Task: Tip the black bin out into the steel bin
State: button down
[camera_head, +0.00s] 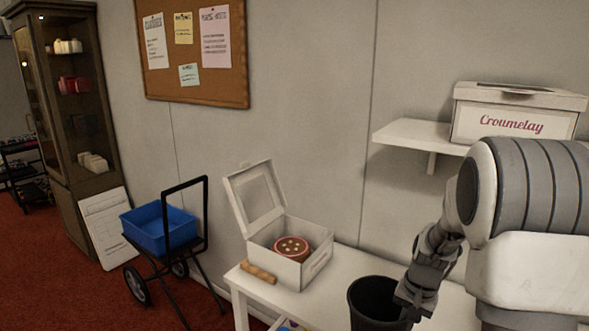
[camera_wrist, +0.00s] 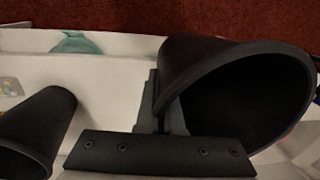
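A black bin (camera_head: 372,297) stands upright with its open mouth up at the bottom of the head view, by the white table. My gripper (camera_head: 412,297) is at the right side of its rim. In the wrist view a large dark bin (camera_wrist: 215,60) is close up, its open mouth facing the lower right. My gripper's fingers (camera_wrist: 165,105) lie against its left edge; whether they clamp its wall is unclear. A second dark bin (camera_wrist: 50,115) lies farther left in that view, apart from the fingers. I cannot make out a steel bin.
An open white cake box (camera_head: 290,262) with a cake and a wooden roller (camera_head: 259,272) sit on the white table (camera_head: 262,293). A blue-tub cart (camera_head: 158,236) stands left. A shelf (camera_head: 410,135) carries a closed box (camera_head: 515,118) near my arm.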

jog(key=s+a+f+n, duration=0.2)
jog(key=a+f+n, duration=0.2)
jog(key=a, duration=0.6)
jog(key=n, duration=0.2)
jog(key=shift+n+g, duration=0.3)
jog(key=shift+n, duration=0.1)
jog(key=shift+s, duration=0.15)
